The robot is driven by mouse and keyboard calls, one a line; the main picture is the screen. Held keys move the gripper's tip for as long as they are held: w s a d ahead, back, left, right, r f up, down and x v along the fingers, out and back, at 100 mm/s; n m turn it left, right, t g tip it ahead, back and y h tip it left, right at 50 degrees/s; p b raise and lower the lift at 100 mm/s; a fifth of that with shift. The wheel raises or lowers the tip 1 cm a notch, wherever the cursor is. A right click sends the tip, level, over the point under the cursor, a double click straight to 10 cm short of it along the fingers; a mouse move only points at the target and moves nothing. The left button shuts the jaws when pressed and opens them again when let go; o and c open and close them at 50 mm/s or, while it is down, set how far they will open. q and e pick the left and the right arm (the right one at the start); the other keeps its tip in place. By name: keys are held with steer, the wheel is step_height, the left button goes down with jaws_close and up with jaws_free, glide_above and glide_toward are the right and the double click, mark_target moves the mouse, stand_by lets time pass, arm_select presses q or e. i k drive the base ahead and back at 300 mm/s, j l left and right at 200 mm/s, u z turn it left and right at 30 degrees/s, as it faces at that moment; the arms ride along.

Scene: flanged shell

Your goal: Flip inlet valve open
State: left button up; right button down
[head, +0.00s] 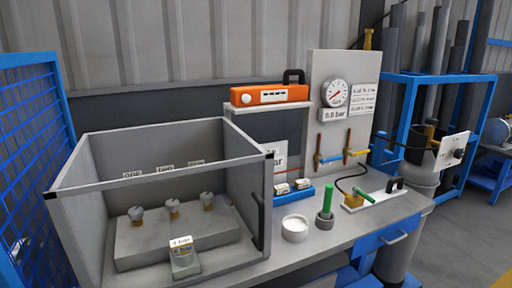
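Two small valves are on the upright grey panel (338,68) at the back right of the bench. The left valve (327,160) has a blue body and the right valve (357,153) has a yellow one. Each has an upright orange-brown handle. No readable label shows which is the inlet valve. A round gauge (335,93) above them has a red needle, and a display (336,115) below it seems to read 0.0 bar. Neither of my grippers is in view.
An open-topped grey box (165,176) fills the bench's left side. A white bowl (295,228), a green-handled tool in a holder (326,215) and a white board with a black handle (388,192) stand before the panel. An orange case (269,95) sits on a shelf.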

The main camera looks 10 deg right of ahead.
mark_target(322, 160)
steer(key=i+l+u, duration=0.15)
steer(key=l, duration=0.65)
steer(key=i+l+u, duration=0.15)
steer(key=l, duration=0.7)
steer(key=i+l+u, duration=0.2)
steer(key=l, duration=0.65)
steer(key=k, duration=0.15)
